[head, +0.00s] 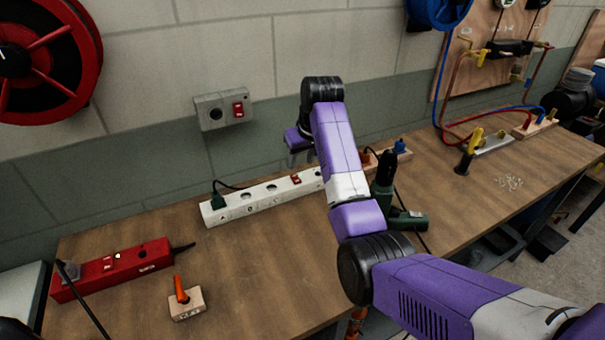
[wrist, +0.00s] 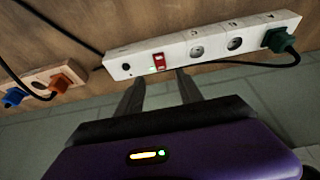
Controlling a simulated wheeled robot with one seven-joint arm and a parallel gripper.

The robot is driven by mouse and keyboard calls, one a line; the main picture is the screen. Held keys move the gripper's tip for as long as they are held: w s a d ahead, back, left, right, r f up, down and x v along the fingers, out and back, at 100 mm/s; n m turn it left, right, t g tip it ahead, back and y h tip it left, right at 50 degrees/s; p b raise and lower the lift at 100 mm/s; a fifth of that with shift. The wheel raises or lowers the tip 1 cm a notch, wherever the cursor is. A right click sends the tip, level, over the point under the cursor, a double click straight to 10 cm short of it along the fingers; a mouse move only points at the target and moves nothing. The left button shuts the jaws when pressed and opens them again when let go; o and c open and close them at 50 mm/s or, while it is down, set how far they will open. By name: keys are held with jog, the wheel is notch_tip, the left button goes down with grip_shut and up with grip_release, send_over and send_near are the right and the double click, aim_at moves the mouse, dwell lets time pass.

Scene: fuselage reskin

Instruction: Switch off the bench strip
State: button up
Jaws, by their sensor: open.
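The bench strip is a long white power strip (head: 255,200) on the bench near the wall, with a dark green plug (head: 217,196) in its left end. Its red rocker switch (head: 296,179) sits toward the right end. In the wrist view the strip (wrist: 215,42) runs across the top, with its red switch (wrist: 158,60) and a small green spot beside the switch. My gripper (head: 301,160) is open and empty near the switch, apparently above it. In the wrist view my gripper's fingers (wrist: 160,88) point toward the strip, either side of the switch. Contact cannot be told.
A red power strip (head: 112,268) and a small block with an orange lever (head: 187,303) lie at left. A grey wall box (head: 224,109) has another red switch. A dark green drill (head: 385,190) stands right of my arm, near a wooden block with orange and blue plugs (wrist: 40,86).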

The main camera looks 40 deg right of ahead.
aim_at(296, 178)
jog(key=shift+x, duration=3.9)
jog(key=shift+s, duration=0.15)
grip_shut()
